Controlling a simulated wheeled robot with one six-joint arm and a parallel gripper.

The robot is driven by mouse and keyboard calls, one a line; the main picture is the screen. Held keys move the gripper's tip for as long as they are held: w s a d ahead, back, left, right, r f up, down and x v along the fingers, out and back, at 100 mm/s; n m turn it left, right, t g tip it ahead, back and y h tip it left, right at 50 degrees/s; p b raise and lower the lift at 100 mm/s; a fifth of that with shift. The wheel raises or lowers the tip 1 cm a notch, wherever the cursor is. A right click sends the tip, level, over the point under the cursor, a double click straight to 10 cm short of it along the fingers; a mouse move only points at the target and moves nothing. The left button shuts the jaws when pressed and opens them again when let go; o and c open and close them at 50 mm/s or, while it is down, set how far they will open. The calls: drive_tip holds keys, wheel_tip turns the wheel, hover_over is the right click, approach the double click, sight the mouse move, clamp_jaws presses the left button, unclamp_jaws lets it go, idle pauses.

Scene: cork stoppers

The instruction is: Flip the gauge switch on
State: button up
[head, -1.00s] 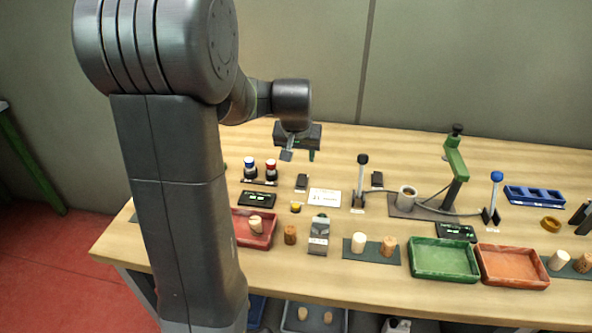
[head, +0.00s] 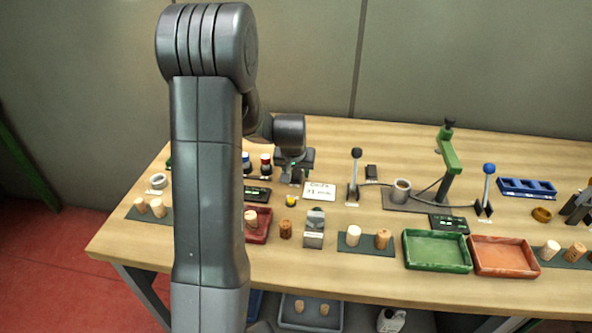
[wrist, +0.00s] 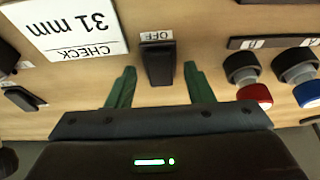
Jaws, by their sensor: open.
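A black rocker switch (wrist: 159,63) with an OFF label (wrist: 156,35) stands on the table in the wrist view. My gripper (wrist: 159,72) is open, with one green fingertip on each side of the switch and a gap to it on both sides. I cannot tell how high the fingertips are above the table. In the head view my gripper (head: 296,178) is just left of the white check card (head: 320,191), and it largely hides the switch there. The card, reading 31 mm, shows upside down in the wrist view (wrist: 65,28).
Blue and red knobs (wrist: 254,92) stand close beside my gripper. A black display (head: 257,195), a yellow button (head: 291,201), a black-knobbed lever (head: 354,175) and a second dark switch (head: 371,171) are nearby. Trays and corks line the table's front.

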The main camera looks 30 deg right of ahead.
drive_tip(key=c, duration=1)
drive_tip(key=p, duration=0.1)
drive_tip(key=g+p, duration=0.1)
drive_tip(key=p, duration=0.1)
drive_tip(key=shift+w+d+r+y, duration=0.15)
drive_tip(key=shift+w+r+y, duration=0.05)
drive_tip(key=shift+r+y, duration=0.2)
drive_tip(key=shift+w+d+g+y+p, duration=0.15)
drive_tip(key=shift+g+y+p, duration=0.4)
drive_tip(key=shift+p, duration=0.4)
drive_tip(key=shift+w+d+f+g+y+p, duration=0.15)
drive_tip(key=shift+f+g+y+p, duration=0.1)
drive_tip(key=shift+g+y+p, duration=0.35)
drive_tip(key=o, duration=1)
